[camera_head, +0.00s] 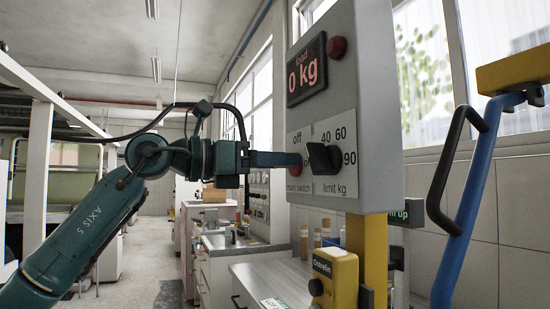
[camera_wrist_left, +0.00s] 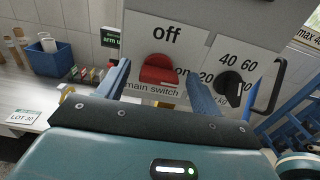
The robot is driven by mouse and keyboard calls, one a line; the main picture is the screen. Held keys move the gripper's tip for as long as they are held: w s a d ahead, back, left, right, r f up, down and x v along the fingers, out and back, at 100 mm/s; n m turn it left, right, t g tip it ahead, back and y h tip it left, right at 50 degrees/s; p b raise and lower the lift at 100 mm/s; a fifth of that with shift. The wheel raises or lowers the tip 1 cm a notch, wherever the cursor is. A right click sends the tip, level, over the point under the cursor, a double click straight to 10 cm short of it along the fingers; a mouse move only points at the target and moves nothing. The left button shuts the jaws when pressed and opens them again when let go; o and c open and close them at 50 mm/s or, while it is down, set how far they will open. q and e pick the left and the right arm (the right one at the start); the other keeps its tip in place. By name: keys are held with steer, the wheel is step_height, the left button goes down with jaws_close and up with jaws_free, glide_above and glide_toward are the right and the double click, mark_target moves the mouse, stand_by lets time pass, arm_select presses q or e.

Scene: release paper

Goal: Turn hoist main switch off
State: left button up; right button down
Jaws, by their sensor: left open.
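The hoist main switch (camera_wrist_left: 159,70) is a red rotary knob on a white label plate, with "off" above it and "on" to its right in the left wrist view. In the head view the red knob (camera_head: 297,165) is partly hidden at my gripper's tip. My left gripper (camera_head: 290,159) reaches in from the left at the panel. In the left wrist view its two blue fingers (camera_wrist_left: 160,88) are open, one on each side of the red knob. I cannot tell whether they touch it. My right gripper is not in view.
A black limit dial (camera_head: 323,158) sits just right of the switch on the grey control box (camera_head: 372,100). Above are a "0 kg" display (camera_head: 307,70) and a red lamp (camera_head: 337,47). A yellow post (camera_head: 367,250) and a yellow box (camera_head: 334,277) stand below. A blue-handled frame (camera_head: 470,190) stands right.

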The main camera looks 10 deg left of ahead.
arm_select(q)
steer(key=shift+w+d, duration=0.1)
steer(key=shift+d, duration=0.05)
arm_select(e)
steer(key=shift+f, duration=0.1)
arm_select(q)
steer(key=c, duration=1)
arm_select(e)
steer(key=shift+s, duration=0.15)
arm_select(q)
steer(key=shift+w+f+n+p, duration=0.15)
steer(key=shift+n+p, duration=0.65)
steer(key=shift+n, duration=3.7)
steer(key=shift+w+f+n+p, duration=0.1)
steer(key=shift+n+p, duration=0.7)
steer(key=shift+n, duration=3.7)
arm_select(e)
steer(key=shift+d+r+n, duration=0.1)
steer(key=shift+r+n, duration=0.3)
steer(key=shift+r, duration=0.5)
